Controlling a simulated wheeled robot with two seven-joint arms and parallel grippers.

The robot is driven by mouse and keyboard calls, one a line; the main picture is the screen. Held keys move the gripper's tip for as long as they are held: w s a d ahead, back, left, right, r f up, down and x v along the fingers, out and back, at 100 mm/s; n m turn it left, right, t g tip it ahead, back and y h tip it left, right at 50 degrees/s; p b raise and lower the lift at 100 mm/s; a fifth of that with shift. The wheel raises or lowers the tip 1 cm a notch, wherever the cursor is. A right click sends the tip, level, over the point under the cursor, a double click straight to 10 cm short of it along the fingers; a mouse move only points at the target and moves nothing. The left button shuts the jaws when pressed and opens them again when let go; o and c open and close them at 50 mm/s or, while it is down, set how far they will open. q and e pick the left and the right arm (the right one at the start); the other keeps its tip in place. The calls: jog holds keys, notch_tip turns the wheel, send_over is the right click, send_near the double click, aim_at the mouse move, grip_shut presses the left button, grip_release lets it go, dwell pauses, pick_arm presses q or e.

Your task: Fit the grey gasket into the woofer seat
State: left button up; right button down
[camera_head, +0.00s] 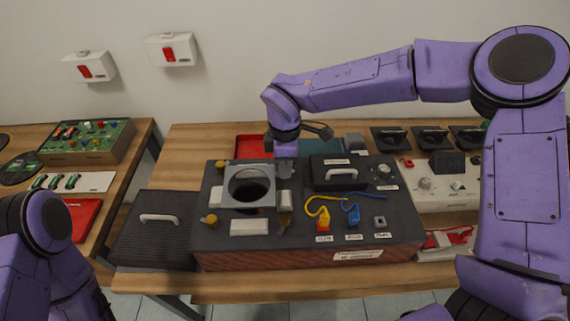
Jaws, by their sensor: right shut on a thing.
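The grey gasket (229,180) is a flat square frame with a round hole. It is over the dark round woofer seat (250,193) in the left part of the black-topped hi-fi box (300,237). Whether it touches the seat or hovers just above it, I cannot tell. My right gripper (286,166) reaches down from behind the box and is shut at the gasket's far right corner; its fingertips are small and partly hidden. My left arm shows at the lower left, but its gripper is out of view.
Pale blocks (249,228) and brass-coloured knobs (211,220) surround the seat. A black handled cover (157,230) lies left of the box. A red tray (250,146) is behind.

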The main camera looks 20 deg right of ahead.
jog(key=shift+f+b, duration=2.15)
jog(key=shift+f, duration=0.3)
jog(key=c, duration=1.1)
grip_release()
jog(key=shift+r, duration=0.1)
jog(key=shift+o, duration=0.6)
jog(key=shift+w, duration=0.1)
jog(key=shift+f, duration=0.2)
notch_tip(320, 180, up, 11)
jog(key=b, duration=0.1)
jog(key=shift+w+b, duration=0.15)
jog(key=shift+b, duration=0.25)
jog(key=shift+d, duration=0.1)
